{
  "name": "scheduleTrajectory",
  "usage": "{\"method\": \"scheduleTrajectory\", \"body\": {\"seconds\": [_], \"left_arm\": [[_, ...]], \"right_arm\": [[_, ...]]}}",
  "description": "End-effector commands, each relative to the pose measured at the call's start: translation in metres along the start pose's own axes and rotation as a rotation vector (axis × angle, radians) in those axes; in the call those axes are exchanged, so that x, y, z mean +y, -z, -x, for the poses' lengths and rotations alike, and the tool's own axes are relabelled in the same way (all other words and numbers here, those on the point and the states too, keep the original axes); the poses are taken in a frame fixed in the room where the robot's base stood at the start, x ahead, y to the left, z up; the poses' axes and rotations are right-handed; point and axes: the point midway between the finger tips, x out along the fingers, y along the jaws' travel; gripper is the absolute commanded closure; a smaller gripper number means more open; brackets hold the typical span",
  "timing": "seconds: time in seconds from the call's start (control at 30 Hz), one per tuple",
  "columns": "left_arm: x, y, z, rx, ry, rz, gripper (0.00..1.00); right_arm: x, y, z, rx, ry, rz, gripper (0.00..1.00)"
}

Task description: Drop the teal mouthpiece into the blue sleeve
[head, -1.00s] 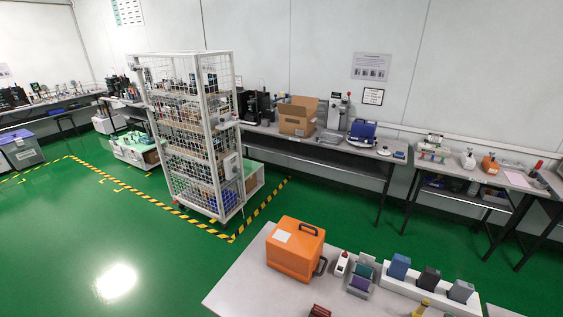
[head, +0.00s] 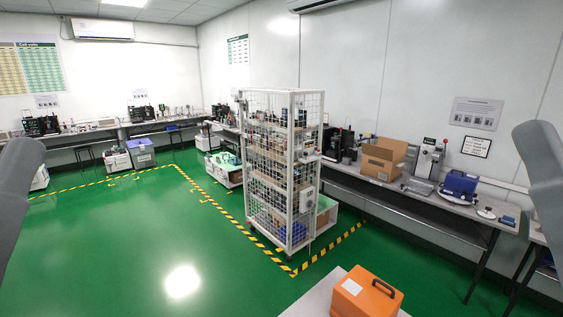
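Neither the teal mouthpiece nor the blue sleeve can be made out in the head view now. Only the far left corner of the near grey table (head: 318,296) shows, at the bottom edge. Grey parts of my arms show at the left and right edges of the view. Neither gripper is in the picture.
An orange case (head: 366,296) stands on the near table. A white wire-mesh cage trolley (head: 283,170) stands behind it, by yellow-black floor tape. A wall bench on the right holds an open cardboard box (head: 384,158) and a blue device (head: 460,186). Green floor (head: 130,235) is open on the left.

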Motion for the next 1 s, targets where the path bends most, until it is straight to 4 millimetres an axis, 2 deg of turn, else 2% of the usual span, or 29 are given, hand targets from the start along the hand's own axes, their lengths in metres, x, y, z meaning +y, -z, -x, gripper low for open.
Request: {"method": "scheduleTrajectory", "body": {"seconds": [0.03,0.1,0.27,0.5,0.6,0.73,1.0], "left_arm": [[0.0,0.015,-0.017,-0.002,0.0,0.0,0.5],[0.0,0.04,-0.044,0.0,0.0,0.0,0.5],[0.0,0.087,-0.094,0.001,0.0,0.0,0.5],[-0.001,0.164,-0.178,0.001,0.0,0.0,0.5],[-0.001,0.186,-0.201,0.001,0.0,0.0,0.5],[-0.001,0.198,-0.214,0.0,0.0,0.0,0.5],[-0.001,0.195,-0.212,-0.001,0.0,0.0,0.5]], "right_arm": [[0.0,0.003,-0.017,-0.036,0.002,0.066,0.46],[-0.001,0.026,-0.045,-0.036,-0.001,0.058,0.46],[-0.002,0.07,-0.096,-0.037,-0.003,0.058,0.46],[-0.005,0.143,-0.183,-0.038,-0.004,0.058,0.46],[-0.006,0.164,-0.207,-0.039,-0.005,0.058,0.46],[-0.007,0.175,-0.221,-0.039,-0.005,0.057,0.46],[-0.007,0.173,-0.219,-0.039,-0.005,0.058,0.46]]}}
